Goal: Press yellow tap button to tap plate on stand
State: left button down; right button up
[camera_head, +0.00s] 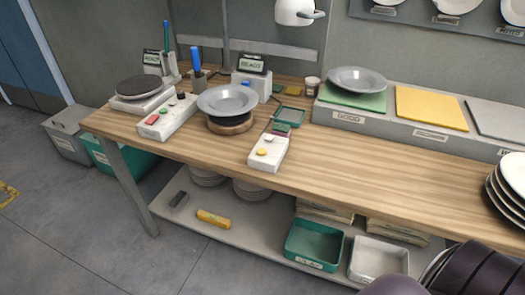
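A white control box (260,164) stands at the front edge of the wooden table, left of the picture's middle. The yellow button (262,152) is on its top, with a paler button (269,138) behind it. A grey plate (227,98) lies flat on a round wooden stand (230,126), just left of and behind the box. Neither gripper shows. Only dark rounded parts of my own arm show at the bottom right corner, far from the box.
Another white box (166,117) with a red button and a round dark plate device (140,86) stand at left. Ready displays (252,64) stand behind. A labelled sorting rack (395,124) holds another grey plate (356,78). White plates (512,180) are stacked at right. The front middle tabletop is clear.

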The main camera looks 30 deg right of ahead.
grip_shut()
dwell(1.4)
